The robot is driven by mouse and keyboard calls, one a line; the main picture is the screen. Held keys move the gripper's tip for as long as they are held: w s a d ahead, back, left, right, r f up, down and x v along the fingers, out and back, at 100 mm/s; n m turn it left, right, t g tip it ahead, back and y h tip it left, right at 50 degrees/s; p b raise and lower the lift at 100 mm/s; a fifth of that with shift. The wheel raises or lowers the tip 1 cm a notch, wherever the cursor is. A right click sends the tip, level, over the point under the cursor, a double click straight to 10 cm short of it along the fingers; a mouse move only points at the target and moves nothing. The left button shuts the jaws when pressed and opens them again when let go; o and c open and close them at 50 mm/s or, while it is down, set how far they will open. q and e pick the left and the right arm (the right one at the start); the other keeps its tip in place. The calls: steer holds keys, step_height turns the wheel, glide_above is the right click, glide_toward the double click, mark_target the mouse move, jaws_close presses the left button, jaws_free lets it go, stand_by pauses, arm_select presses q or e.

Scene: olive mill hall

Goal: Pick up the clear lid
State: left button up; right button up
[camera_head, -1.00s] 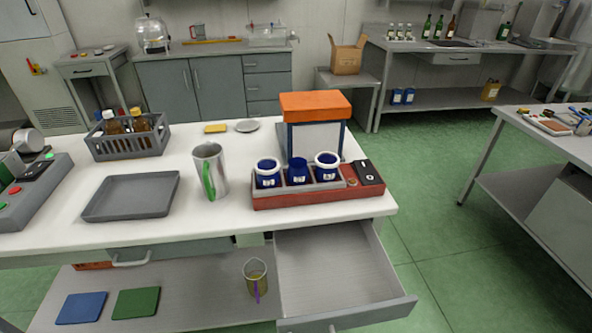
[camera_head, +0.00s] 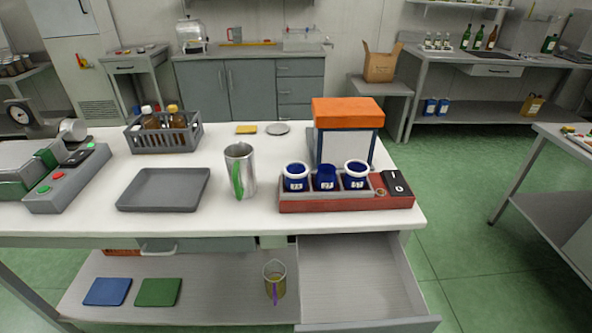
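Neither of my grippers is in view. A flat, round, greyish disc (camera_head: 278,128) lies on the white worktop (camera_head: 240,215), behind the metal jug and right of a yellow block. It may be the clear lid, but it is too small to tell whether it is see-through. A clear container (camera_head: 303,40) stands on the far counter; I cannot make out whether it has a separate lid.
A steel jug with a green handle (camera_head: 240,170), a grey tray (camera_head: 165,203), a bottle crate (camera_head: 163,144) and an orange-topped unit (camera_head: 347,112) stand on the worktop. Blue jars (camera_head: 325,178) sit in a red base. A drawer (camera_head: 358,280) below is open and looks empty.

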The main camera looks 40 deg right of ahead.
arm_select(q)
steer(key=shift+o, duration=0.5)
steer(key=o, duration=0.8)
